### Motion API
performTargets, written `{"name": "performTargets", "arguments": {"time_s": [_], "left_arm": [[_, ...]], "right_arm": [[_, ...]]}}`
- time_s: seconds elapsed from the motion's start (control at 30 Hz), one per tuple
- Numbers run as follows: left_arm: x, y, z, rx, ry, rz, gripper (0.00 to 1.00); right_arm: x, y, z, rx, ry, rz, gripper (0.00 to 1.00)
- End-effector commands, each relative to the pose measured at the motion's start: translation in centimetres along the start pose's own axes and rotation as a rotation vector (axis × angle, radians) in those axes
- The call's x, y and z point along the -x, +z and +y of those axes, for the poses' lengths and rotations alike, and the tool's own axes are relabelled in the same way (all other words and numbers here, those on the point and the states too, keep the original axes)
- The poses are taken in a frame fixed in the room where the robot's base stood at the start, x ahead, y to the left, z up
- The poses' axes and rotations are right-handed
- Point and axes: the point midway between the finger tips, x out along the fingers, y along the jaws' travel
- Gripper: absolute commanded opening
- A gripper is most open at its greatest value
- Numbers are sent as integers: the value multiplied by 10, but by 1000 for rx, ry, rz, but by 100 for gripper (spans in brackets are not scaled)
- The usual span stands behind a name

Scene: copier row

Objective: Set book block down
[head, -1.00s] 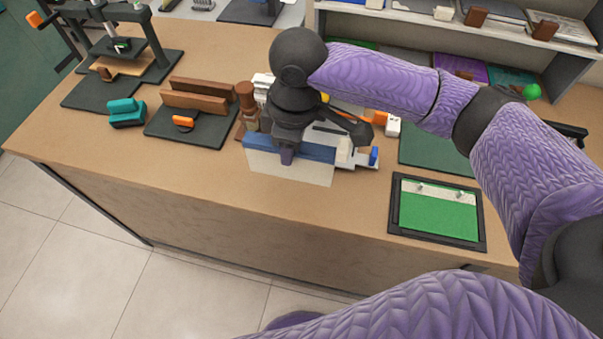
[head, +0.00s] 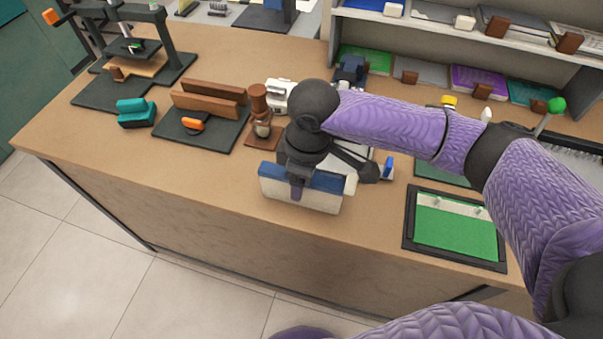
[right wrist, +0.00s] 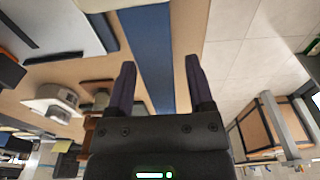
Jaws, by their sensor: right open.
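The book block (head: 300,194) is white with a blue band along its top. It appears upright near the front edge of the wooden counter (head: 215,180); whether its bottom edge touches the counter is hard to tell. My right gripper (head: 297,186) comes down over it from above, with one dark finger in front of the blue band. In the right wrist view, the blue band (right wrist: 150,45) lies between the two fingers of the right gripper (right wrist: 160,80), which is open with a gap beside it. My left gripper is not in view.
Left of the block are a brown-handled tool (head: 260,105), a dark board with wooden bars (head: 205,125) and a teal block (head: 135,113). A green-lined black tray (head: 455,235) lies to the right. Shelves (head: 465,38) with books stand behind. The front-left counter is bare.

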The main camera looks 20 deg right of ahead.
Motion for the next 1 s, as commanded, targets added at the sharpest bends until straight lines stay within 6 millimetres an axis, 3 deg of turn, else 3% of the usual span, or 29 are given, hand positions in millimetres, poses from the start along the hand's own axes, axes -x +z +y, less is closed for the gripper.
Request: {"name": "performTargets", "arguments": {"time_s": [0.17, 0.4, 0.53, 0.7, 1.0], "left_arm": [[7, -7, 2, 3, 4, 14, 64], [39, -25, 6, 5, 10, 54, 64], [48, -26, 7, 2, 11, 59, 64], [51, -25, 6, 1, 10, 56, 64], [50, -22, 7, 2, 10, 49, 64]], "right_arm": [[16, -1, 0, 0, 2, 1, 68], [86, -1, 0, 1, 4, 4, 68], [112, -1, 0, -1, 2, 2, 68], [123, 0, 0, -1, 0, 0, 68], [122, 0, 0, -1, -1, 0, 68]]}}
